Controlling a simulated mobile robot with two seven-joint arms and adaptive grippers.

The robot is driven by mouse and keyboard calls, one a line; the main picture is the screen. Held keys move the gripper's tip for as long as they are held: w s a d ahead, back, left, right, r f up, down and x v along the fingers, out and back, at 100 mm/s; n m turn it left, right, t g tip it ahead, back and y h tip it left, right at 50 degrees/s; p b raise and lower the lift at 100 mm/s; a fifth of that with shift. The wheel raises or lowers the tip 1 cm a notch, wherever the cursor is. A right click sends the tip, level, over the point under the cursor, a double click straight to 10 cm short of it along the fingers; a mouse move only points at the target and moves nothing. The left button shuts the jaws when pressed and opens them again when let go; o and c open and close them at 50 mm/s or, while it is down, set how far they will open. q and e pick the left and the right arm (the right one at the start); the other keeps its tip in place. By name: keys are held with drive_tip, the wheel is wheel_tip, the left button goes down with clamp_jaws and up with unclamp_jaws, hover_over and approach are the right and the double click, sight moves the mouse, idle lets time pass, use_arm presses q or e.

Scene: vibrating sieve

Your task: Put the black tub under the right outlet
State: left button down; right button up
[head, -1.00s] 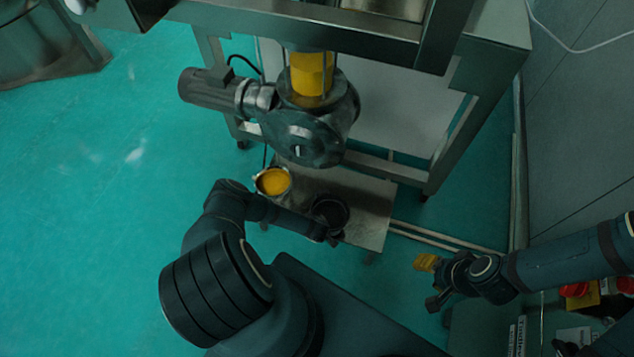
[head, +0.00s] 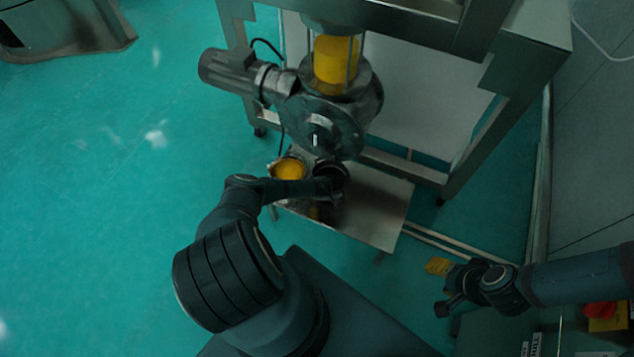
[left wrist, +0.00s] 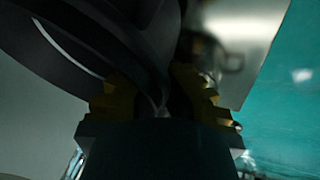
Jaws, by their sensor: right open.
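The black tub (head: 331,170) is by the metal stand, close to the right of a tub of yellow material (head: 289,169) and just below the machine body in the head view. My left gripper (head: 334,191) is at the tub's near side. In the left wrist view the yellow-padded fingers (left wrist: 158,98) straddle the dark curved tub wall (left wrist: 75,50) and grip it. Whether the tub touches the stand is unclear. My right gripper (head: 440,287) is open and empty, off to the right. The right outlet cannot be made out; the machine hides the area above the tub.
The sieve machine (head: 325,115) with its motor (head: 232,78) hangs over the back of the stand (head: 375,215). The stand's right part is bare. Frame legs (head: 490,150) rise at the right. Red and yellow items (head: 605,312) sit at lower right. Green floor is open at left.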

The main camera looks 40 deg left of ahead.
use_arm(q)
drive_tip(key=w+a+b, duration=0.2)
drive_tip(key=w+a, duration=0.1)
drive_tip(key=shift+w+a+f, duration=0.1)
drive_tip(key=shift+w+f, duration=0.1)
drive_tip(key=shift+f, duration=0.15)
drive_tip(key=shift+f+b, duration=0.35)
drive_tip(key=shift+f, duration=0.05)
drive_tip(key=shift+f, duration=0.1)
drive_tip(key=c, duration=1.1)
unclamp_jaws()
drive_tip(key=shift+c, duration=0.2)
drive_tip(key=p+v, duration=0.6)
drive_tip(key=v, duration=0.6)
drive_tip(key=shift+p, duration=0.4)
